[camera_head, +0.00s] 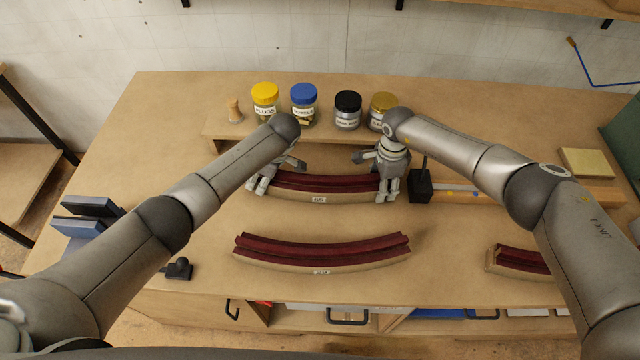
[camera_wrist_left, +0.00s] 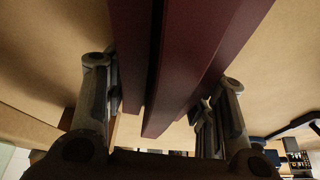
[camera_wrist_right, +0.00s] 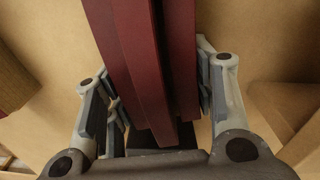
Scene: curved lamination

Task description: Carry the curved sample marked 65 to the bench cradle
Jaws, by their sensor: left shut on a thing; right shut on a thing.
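The curved sample marked 65 (camera_head: 318,188) has a dark red top and a light wooden front with a white label. It lies level near the middle of the bench, and I cannot tell whether it touches the bench. My left gripper (camera_head: 264,186) is shut on its left end, and my right gripper (camera_head: 388,188) is shut on its right end. The dark red laminations run between the fingers in the left wrist view (camera_wrist_left: 185,60) and in the right wrist view (camera_wrist_right: 150,60). I cannot make out which thing is the bench cradle.
Another curved piece (camera_head: 322,254) lies in front, and a third (camera_head: 518,260) lies at right. Several lidded jars, including a yellow-lidded one (camera_head: 265,100), stand on a low shelf behind. A black block with a handle (camera_head: 421,186) sits right of my right gripper. The bench's left part is mostly bare.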

